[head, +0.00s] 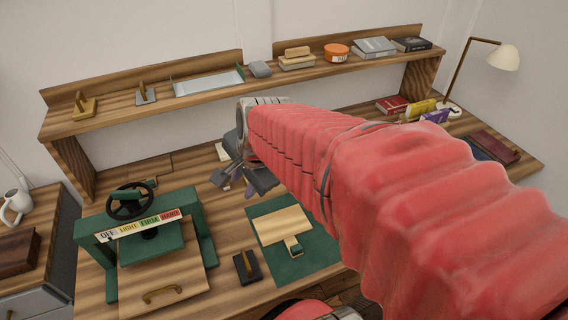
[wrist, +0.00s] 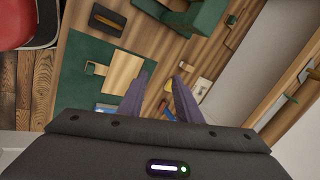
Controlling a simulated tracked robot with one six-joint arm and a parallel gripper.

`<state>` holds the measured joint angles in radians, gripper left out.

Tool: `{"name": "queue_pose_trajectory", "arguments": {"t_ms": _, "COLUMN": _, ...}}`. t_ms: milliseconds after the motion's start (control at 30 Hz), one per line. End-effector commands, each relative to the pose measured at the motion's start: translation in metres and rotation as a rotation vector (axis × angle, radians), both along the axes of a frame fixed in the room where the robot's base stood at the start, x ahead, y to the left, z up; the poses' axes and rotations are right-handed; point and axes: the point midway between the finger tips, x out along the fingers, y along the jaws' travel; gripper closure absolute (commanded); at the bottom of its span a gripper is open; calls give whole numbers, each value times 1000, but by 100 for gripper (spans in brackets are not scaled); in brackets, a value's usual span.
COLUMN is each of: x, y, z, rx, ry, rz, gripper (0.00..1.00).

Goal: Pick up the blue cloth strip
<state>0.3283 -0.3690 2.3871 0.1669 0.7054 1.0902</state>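In the wrist view, a blue patch (wrist: 104,107) shows just above my gripper's dark body, near the green mat. A smaller blue patch (wrist: 168,114) shows low between the fingers. Either could be part of the blue cloth strip; I cannot tell, as my gripper hides most of that area. No blue strip is clearly visible in the head view, where my red-sleeved arm covers much of the bench. My gripper (wrist: 163,80) has its two purple-grey fingers apart, with nothing seen held between them. It also shows over the bench in the head view (head: 237,187).
A green mat (head: 318,255) with a wooden board (head: 282,224) lies in front. A green press (head: 204,226) with a handwheel stands at the left, beside a dark block (head: 247,268). A raised shelf (head: 205,92) runs behind; books (head: 393,105) and a lamp (head: 503,57) stand right.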

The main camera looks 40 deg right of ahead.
Motion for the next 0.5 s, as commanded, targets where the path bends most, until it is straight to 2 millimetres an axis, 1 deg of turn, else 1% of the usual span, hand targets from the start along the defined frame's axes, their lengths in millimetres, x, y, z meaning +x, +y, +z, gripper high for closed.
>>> {"name": "queue_pose_trajectory", "arguments": {"t_ms": 33, "x": 4, "y": -11, "z": -7, "rx": 42, "ry": 5, "rz": -99, "gripper": 69}}
{"name": "queue_pose_trajectory", "arguments": {"t_ms": 200, "x": 16, "y": -48, "z": -25, "rx": 189, "ry": -2, "rz": -451, "gripper": 69}}
{"name": "queue_pose_trajectory", "arguments": {"t_ms": 267, "x": 19, "y": -61, "z": -32, "rx": 241, "ry": -4, "rz": -577, "gripper": 69}}
{"name": "queue_pose_trajectory", "arguments": {"t_ms": 500, "x": 25, "y": -119, "z": -65, "rx": 442, "ry": -29, "rz": -1085, "gripper": 69}}
